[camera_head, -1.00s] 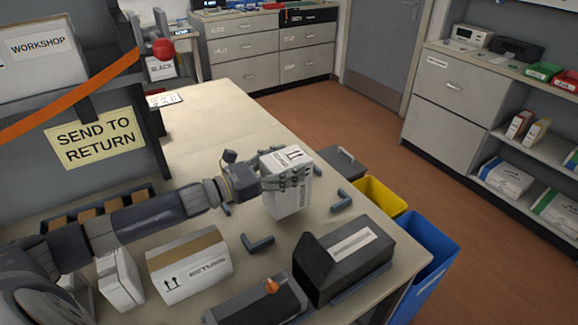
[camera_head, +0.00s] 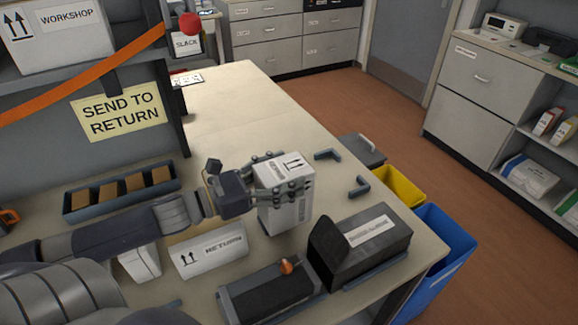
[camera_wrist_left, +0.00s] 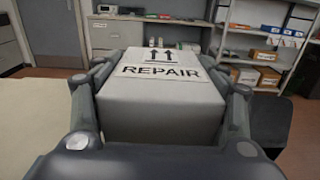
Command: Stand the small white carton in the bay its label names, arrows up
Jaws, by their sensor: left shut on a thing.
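My left gripper (camera_head: 270,187) is shut on a small white carton (camera_head: 298,215), with fingers along its sides. In the wrist view the carton (camera_wrist_left: 160,112) fills the middle. Its visible label reads REPAIR, with two arrows pointing away from the gripper. In the head view these arrows show on the carton's upper face. Whether its bottom touches the table is hidden. Dark corner brackets (camera_head: 360,187) lie on the table to its right and beyond. My right gripper is not in view.
A blue tray (camera_head: 75,207) stands left, below a SEND TO RETURN sign (camera_head: 120,112). Yellow and blue bins (camera_head: 440,250) stand beyond the right edge.

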